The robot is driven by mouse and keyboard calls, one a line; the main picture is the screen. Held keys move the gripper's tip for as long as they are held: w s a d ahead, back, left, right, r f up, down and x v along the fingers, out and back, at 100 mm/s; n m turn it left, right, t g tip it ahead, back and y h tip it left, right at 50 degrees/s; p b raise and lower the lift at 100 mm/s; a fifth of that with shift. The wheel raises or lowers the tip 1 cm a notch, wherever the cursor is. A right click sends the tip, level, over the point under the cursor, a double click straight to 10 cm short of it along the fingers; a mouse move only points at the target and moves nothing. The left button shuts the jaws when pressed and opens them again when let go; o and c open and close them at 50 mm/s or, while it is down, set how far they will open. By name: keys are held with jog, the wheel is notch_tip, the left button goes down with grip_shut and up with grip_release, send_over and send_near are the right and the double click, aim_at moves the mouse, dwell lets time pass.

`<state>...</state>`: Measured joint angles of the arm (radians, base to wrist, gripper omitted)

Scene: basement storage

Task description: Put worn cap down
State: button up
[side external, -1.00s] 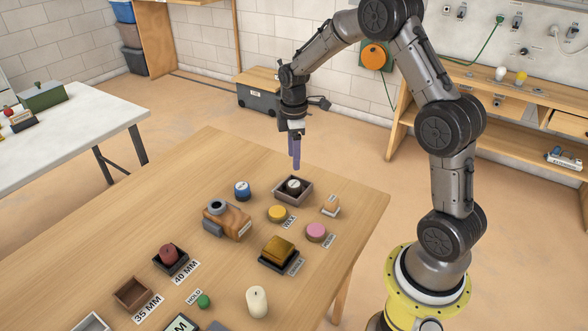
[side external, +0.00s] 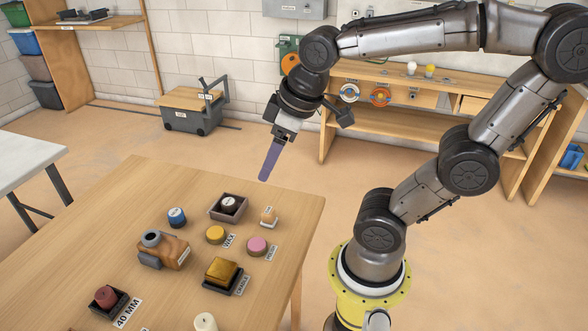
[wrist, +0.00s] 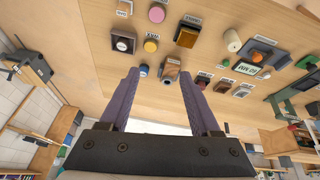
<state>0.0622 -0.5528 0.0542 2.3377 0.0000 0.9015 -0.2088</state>
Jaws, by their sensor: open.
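The cap also shows in the wrist view (wrist: 122,43). My gripper (side external: 265,179) is raised above and to the right of the tray, tilted, with its purple fingers clear of everything. In the wrist view, the fingers (wrist: 158,73) stand wide apart with nothing between them.
Near the tray are a blue-topped jar (side external: 176,217), a yellow disc (side external: 215,234), a pink disc (side external: 257,246) and a wooden holder (side external: 165,250). A gold block (side external: 222,270) sits in a dark tray. The table's right edge is close by.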

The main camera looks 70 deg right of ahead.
jog(key=shift+m+t, duration=0.5)
jog(key=shift+m, duration=0.3)
jog(key=s, duration=0.1)
jog(key=s+a, duration=0.1)
jog(key=s, duration=0.1)
jog(key=s+f, duration=0.1)
jog(key=s, duration=0.1)
jog(key=shift+a, duration=0.15)
